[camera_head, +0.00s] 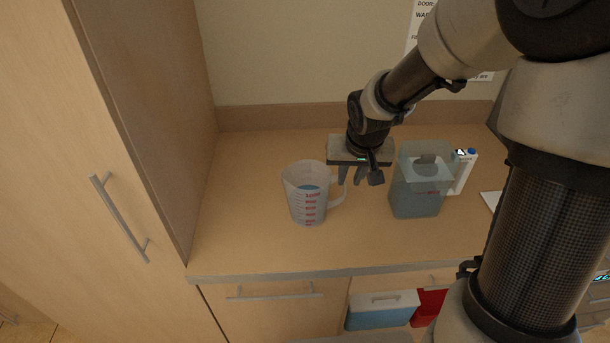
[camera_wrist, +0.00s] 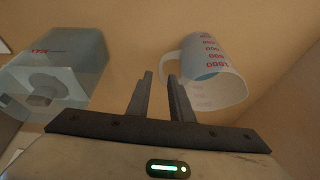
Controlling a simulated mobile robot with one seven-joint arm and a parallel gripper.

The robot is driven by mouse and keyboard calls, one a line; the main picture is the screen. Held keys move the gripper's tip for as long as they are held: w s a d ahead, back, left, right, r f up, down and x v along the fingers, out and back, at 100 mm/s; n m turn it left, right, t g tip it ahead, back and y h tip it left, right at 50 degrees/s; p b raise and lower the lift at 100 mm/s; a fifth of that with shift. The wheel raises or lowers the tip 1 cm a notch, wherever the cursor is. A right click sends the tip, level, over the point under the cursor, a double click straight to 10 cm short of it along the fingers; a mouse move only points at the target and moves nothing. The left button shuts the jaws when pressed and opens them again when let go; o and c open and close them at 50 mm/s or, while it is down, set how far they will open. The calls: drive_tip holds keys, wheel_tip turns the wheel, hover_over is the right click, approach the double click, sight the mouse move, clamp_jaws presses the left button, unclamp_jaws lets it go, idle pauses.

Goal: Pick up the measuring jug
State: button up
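The measuring jug (camera_head: 306,195) stands upright on the wooden counter, clear plastic with red markings and some blue at its inside. Its handle points right, toward my gripper (camera_head: 358,173). In the wrist view the jug (camera_wrist: 213,75) is right of my gripper (camera_wrist: 160,78), with its handle (camera_wrist: 170,68) close to the fingertips. My gripper points down and its two fingers are apart with nothing seen between them. I cannot tell whether a finger touches the handle.
A bluish clear container (camera_head: 416,190) stands right of my gripper and also shows in the wrist view (camera_wrist: 58,62). A white carton (camera_head: 465,172) with a blue cap is behind it. A tall cabinet wall (camera_head: 165,110) bounds the counter (camera_head: 250,235) at left. The counter front is clear.

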sight(344, 188)
drive_tip(key=b+x, duration=0.1)
drive_tip(key=x, duration=0.6)
drive_tip(key=shift+a+f, duration=0.15)
drive_tip(key=shift+f, duration=0.05)
drive_tip(key=shift+c, duration=0.3)
clamp_jaws()
drive_tip(key=shift+r, duration=0.1)
idle(0.9)
